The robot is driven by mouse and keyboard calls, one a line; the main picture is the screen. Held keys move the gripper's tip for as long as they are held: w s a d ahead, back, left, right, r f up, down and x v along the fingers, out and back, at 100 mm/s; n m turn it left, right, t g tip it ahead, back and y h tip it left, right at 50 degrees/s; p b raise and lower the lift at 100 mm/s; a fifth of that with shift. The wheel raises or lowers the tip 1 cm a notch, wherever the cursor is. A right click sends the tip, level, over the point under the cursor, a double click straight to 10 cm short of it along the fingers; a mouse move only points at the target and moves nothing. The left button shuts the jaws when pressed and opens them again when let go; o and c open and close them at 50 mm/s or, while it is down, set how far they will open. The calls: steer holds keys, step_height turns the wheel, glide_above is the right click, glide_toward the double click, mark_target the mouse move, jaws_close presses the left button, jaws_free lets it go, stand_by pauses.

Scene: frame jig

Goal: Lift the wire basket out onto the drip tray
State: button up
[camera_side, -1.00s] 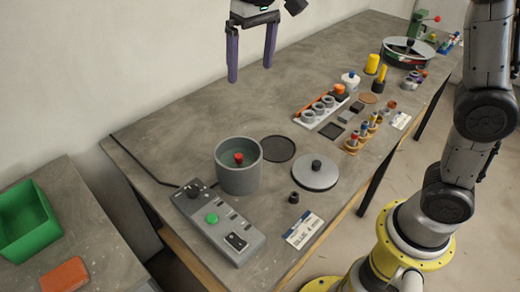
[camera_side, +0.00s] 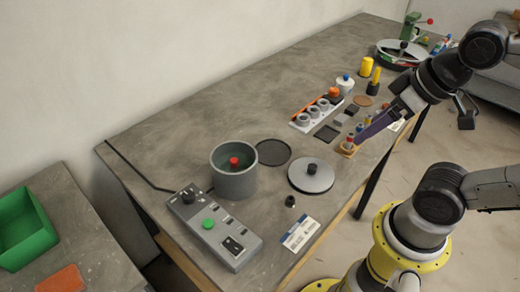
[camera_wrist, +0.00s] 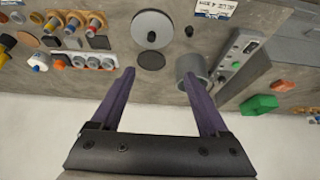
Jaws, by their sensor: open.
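A grey cylindrical pot (camera_side: 234,182) stands upright on the bench, with a red knob (camera_side: 234,161) showing inside its dark opening. The wire basket itself cannot be made out; the pot's inside is mostly hidden. A flat dark round disc (camera_side: 273,152), perhaps the drip tray, lies behind and right of the pot. My gripper (camera_side: 359,139) is over the right side of the bench by the small coloured pegs, well away from the pot. In the wrist view my gripper (camera_wrist: 158,74) has its purple fingers spread with nothing between them; the pot (camera_wrist: 188,68) shows beyond the right finger.
A grey lid with black knob (camera_side: 311,176) lies right of the pot. A control box (camera_side: 213,225) with a green button stands in front of it. A white rack (camera_side: 317,112) and peg stand (camera_side: 348,147) lie farther right. A green bin (camera_side: 22,228) is on the left table.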

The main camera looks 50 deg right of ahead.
steer(key=shift+c, duration=0.8)
